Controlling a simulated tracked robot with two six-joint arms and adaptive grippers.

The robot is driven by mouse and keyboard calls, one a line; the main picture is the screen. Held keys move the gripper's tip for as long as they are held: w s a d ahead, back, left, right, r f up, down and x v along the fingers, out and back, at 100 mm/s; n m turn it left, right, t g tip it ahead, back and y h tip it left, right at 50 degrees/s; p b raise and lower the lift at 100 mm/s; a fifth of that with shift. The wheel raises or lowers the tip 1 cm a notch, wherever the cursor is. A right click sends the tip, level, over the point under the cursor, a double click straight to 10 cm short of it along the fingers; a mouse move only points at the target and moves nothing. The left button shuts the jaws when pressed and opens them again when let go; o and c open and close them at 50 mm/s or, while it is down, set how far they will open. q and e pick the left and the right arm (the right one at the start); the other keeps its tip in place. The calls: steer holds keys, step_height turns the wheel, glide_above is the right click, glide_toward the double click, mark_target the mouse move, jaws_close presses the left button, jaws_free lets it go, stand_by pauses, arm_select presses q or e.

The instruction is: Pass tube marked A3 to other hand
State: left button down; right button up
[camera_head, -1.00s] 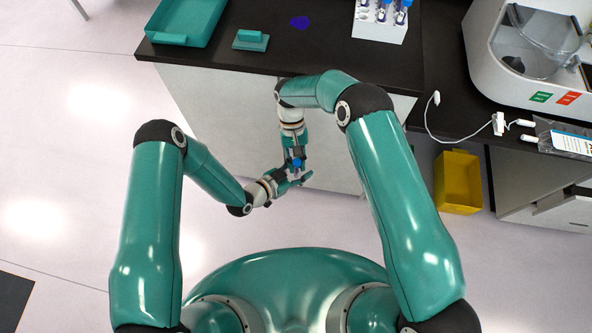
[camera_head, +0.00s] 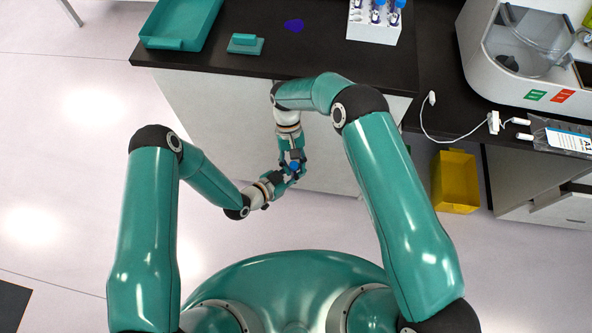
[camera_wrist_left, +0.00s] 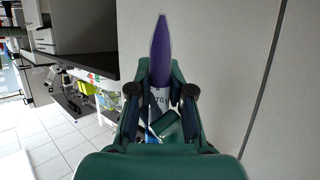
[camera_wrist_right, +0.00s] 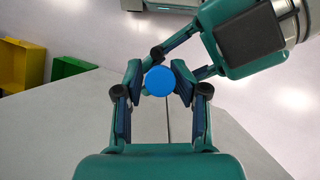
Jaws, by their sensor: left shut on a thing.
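The tube, with a blue cap (camera_wrist_right: 160,81) and a purple conical tip (camera_wrist_left: 161,52), is held between my two grippers in front of the bench. Its label is partly hidden and I cannot read a mark A3. My left gripper (camera_wrist_left: 159,95) is shut on the tube's body, with the purple tip sticking out beyond the fingers. My right gripper (camera_wrist_right: 160,84) has a finger on each side of the blue cap; I cannot tell whether they press on the tube. In the head view the grippers meet at the blue cap (camera_head: 294,168).
The black bench (camera_head: 330,65) holds a teal tray (camera_head: 163,43), a small teal block (camera_head: 244,44), a purple patch (camera_head: 293,25) and a white rack (camera_head: 373,31) with blue-capped tubes. A white machine (camera_head: 500,95) and a yellow bin (camera_head: 455,182) are at the right.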

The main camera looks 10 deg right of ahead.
arm_select(q)
steer(key=shift+s+d, duration=0.25)
steer(key=shift+s, duration=0.1)
arm_select(e)
steer(key=shift+w+a, duration=0.15)
steer(key=shift+w, duration=0.1)
arm_select(q)
steer(key=shift+w+a, duration=0.15)
steer(key=shift+w, duration=0.05)
arm_select(e)
steer(key=d+v, duration=0.1)
steer(key=v, duration=1)
steer(key=s+a+f+n+y, duration=0.1)
steer(key=s+a+y, duration=0.15)
steer(key=s, duration=0.45)
steer(key=s+a+f+n+y, duration=0.1)
steer(key=s+a+y, duration=0.15)
steer(key=s, duration=0.45)
steer(key=s+d+f+m+t, duration=0.2)
steer(key=s+d+f+t, duration=0.1)
steer(key=d, duration=0.3)
steer(key=s+d+f+m+t, duration=0.2)
steer(key=s+d+f+m, duration=0.1)
steer(key=s+d+f, duration=0.2)
steer(key=s+d, duration=0.1)
steer(key=d, duration=0.1)
steer(key=shift+d+t, duration=0.35)
steer(key=shift+t, duration=0.05)
